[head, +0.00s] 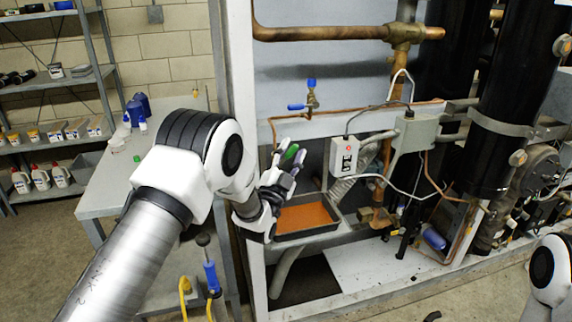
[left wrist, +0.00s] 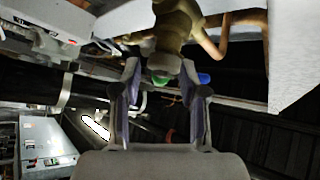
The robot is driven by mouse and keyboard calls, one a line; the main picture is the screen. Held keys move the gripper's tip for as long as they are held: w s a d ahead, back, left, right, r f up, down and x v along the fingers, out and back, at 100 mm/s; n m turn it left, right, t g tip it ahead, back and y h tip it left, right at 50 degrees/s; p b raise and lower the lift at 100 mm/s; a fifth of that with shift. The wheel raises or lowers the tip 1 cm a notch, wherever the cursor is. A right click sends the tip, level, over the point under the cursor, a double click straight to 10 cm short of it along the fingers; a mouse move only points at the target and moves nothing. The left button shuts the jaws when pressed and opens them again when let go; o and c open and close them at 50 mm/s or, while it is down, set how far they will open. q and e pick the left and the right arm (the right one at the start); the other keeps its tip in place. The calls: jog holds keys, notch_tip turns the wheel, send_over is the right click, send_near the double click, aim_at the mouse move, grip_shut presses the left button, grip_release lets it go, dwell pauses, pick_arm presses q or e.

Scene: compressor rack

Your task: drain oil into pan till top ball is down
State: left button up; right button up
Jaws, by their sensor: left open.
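My left gripper (head: 285,157) is open, in front of the rack and just above the pan's back edge. The pan (head: 277,237) is dark, shallow and holds orange-brown oil (head: 305,217). A green part (head: 291,152) shows between my left fingers. In the left wrist view, the open fingers (left wrist: 167,95) point at a brass fitting (left wrist: 174,35) with the green part (left wrist: 160,80) below it and a blue part (left wrist: 204,78) beside it. I cannot tell whether the fingers touch them. No oil stream or float ball can be made out. My right gripper is out of view.
A blue-handled valve (head: 311,88) stands on copper tubing above my left gripper. A grey box (head: 344,157) with cables is to its right. A white rack post (head: 243,150) is close to my left wrist. A bench (head: 110,180) stands at left.

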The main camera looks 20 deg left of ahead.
pick_arm(q)
jog(key=v, duration=1.1)
jog(key=shift+s, duration=0.15)
jog(key=shift+f, duration=0.1)
jog(key=s+a+f+n+g+y+p, duration=0.1)
jog(key=s+f+n+g+p, duration=0.1)
jog(key=s+f+g, duration=0.65)
jog(key=s+a+f+n+g+y+p, duration=0.15)
jog(key=s+f, duration=0.35)
jog(key=f, duration=0.8)
jog(key=s+f+n+g, duration=0.3)
jog(key=s+g, duration=0.3)
jog(key=s, duration=0.6)
jog(key=s+f+n+g, duration=0.4)
jog(key=s+g, duration=0.3)
jog(key=s, duration=0.6)
jog(key=shift+s+f+p, duration=0.15)
jog(key=shift+f+p, duration=0.2)
jog(key=shift+f, duration=0.4)
